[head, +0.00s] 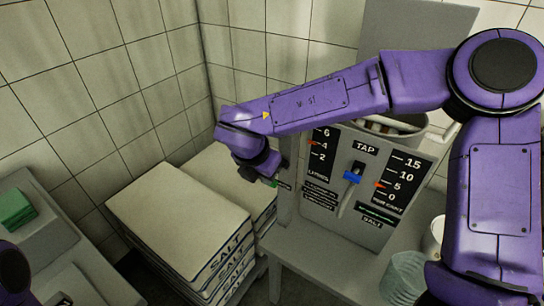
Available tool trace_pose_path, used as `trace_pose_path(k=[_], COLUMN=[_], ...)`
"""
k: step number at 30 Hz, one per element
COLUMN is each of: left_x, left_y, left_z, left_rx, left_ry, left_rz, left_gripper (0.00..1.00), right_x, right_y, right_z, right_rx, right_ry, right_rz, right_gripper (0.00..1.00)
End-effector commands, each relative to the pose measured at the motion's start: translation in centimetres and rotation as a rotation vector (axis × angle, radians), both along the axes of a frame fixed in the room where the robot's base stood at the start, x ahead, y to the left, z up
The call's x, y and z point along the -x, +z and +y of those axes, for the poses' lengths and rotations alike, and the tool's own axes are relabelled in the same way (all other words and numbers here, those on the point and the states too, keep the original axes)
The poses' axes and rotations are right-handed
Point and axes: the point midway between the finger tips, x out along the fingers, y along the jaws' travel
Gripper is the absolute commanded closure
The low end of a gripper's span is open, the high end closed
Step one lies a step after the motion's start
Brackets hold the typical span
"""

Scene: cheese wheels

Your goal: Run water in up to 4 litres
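A grey panel (325,222) marked TAP stands on a grey stand. Its blue-handled tap lever (352,178) is at the middle, with no gripper on it. The left scale (320,155) reads 2, 4, 6, and its orange pointer (313,143) sits about level with the 4. The rim of a metal vat (410,130) shows behind the panel, partly hidden by my arm; its water level is not visible. My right gripper (262,173) hangs left of the panel, by its left edge, small and dark; its fingers are unclear. My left gripper is out of view; only a purple arm part shows bottom left.
A second scale (392,185) reads 0 to 15, its orange pointer near 5. Stacked SALT sacks (178,215) lie left of the stand. A green block (17,208) sits at the far left. A clear glass vessel (403,278) stands lower right. Tiled walls close the back.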

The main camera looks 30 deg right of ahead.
Motion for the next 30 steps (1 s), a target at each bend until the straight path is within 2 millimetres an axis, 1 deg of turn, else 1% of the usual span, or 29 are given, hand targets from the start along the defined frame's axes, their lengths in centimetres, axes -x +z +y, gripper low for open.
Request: trace_pose_path(k=[23,30], left_x=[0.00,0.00], left_y=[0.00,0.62], left_z=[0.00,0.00], left_rx=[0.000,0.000], left_ry=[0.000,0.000], left_rz=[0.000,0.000], left_gripper=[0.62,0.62], right_x=[0.00,-0.02], right_y=[0.00,0.87], right_z=[0.00,0.01], right_rx=[0.000,0.000], right_ry=[0.000,0.000], right_rz=[0.000,-0.001], right_gripper=[1.00,1.00])
